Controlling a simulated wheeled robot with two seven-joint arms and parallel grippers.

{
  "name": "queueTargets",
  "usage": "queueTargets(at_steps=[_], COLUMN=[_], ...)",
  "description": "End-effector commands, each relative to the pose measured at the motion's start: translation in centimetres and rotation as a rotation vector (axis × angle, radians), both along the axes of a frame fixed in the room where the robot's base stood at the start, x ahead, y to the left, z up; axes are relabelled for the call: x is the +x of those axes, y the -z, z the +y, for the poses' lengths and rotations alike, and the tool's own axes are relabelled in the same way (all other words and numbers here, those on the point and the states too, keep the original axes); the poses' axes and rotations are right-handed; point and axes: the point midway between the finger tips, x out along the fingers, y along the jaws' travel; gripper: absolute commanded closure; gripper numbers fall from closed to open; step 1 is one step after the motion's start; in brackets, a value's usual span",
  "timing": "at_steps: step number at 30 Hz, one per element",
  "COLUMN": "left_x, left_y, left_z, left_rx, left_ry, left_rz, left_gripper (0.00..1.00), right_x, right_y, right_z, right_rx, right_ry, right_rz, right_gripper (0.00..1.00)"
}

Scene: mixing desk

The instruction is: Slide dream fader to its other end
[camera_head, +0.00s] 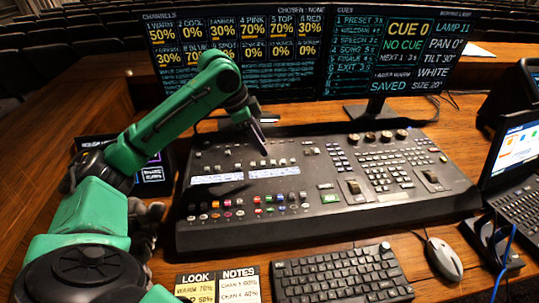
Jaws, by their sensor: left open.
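The mixing desk (330,215) is a wide black console on the wooden table. It has a row of small pale faders (283,162) above two lit label strips. I cannot read which one is the dream fader. My left gripper (263,147) comes in from the left on a green arm and points down at the upper left part of the desk, just above the fader row. It is open, with no object visible in it. The gripper and arm hide part of the desk's upper left. My right gripper is not in view.
Two monitors (325,55) stand behind the desk; the left one lists channels with percentages. A keyboard (340,275), a mouse (444,259) and look and notes cards (218,284) lie in front. A small dark screen (153,172) is at left, a laptop (515,150) at right.

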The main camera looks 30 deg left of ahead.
Motion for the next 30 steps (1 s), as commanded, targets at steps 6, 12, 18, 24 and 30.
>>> queueTargets(at_steps=[6, 12, 18, 24, 30], left_x=[1.2, 1.6, 1.6, 1.6, 1.6], left_y=[4.7, 6.2, 6.2, 6.2, 6.1], left_z=[-1.6, -2.0, -2.0, -2.0, -2.0], left_rx=[-0.001, 0.001, 0.001, 0.0, 0.0], left_ry=[0.001, -0.002, -0.002, -0.002, -0.002], left_rz=[0.001, -0.001, -0.001, -0.002, -0.002], left_gripper=[0.47, 0.47, 0.51, 1.0, 1.0], right_x=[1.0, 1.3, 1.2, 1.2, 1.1], right_y=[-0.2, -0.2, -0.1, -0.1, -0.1], right_z=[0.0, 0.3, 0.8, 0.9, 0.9], right_rx=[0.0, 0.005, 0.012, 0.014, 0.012], right_ry=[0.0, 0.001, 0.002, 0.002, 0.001], right_rz=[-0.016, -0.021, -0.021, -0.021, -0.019], right_gripper=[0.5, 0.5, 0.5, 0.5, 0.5])
